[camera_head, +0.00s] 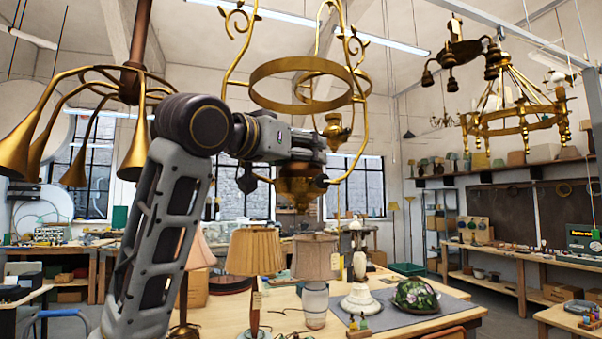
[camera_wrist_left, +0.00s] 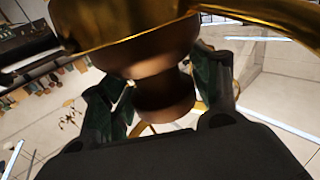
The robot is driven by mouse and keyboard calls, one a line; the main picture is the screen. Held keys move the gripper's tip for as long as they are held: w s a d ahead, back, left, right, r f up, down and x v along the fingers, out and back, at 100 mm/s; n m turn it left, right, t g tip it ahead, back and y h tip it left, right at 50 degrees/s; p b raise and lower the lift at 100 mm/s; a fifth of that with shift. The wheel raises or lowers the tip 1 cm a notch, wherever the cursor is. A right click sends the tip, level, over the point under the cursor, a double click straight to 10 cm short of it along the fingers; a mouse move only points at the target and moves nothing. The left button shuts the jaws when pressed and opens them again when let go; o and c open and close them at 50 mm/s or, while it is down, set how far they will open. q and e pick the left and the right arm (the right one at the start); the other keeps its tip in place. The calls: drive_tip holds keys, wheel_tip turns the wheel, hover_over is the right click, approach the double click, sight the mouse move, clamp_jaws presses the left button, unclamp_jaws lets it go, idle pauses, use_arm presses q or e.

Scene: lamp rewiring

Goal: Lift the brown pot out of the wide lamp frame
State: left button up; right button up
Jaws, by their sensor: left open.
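The wide lamp frame (camera_head: 300,65), a brass ring with scrolled side arms, hangs at the upper middle of the head view. The brown pot (camera_head: 299,186) hangs low in the frame, partly hidden behind my left wrist. My left gripper (camera_head: 318,179) reaches in from the left at the pot. In the left wrist view the brown neck of the pot (camera_wrist_left: 165,97) lies between the two dark fingers of my open left gripper (camera_wrist_left: 163,95), under a wider brass part (camera_wrist_left: 125,30). I cannot tell whether the fingers touch it. My right gripper is out of view.
A brass multi-arm lamp (camera_head: 75,110) hangs at the left, close to my left arm. A smaller brass lamp (camera_head: 336,130) hangs behind the frame. Below, a table (camera_head: 440,316) holds pleated and cloth-shaded lamps (camera_head: 256,252) and a green patterned shade (camera_head: 415,295).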

use_arm(q)
drive_tip(key=c, duration=0.8)
drive_tip(key=shift+r, duration=0.15)
drive_tip(key=shift+r, duration=0.35)
drive_tip(key=shift+s+r+b, duration=0.1)
drive_tip(key=shift+r+b, duration=0.45)
drive_tip(key=shift+r, duration=0.75)
drive_tip(key=b+v, duration=0.5)
drive_tip(key=v, duration=1.3)
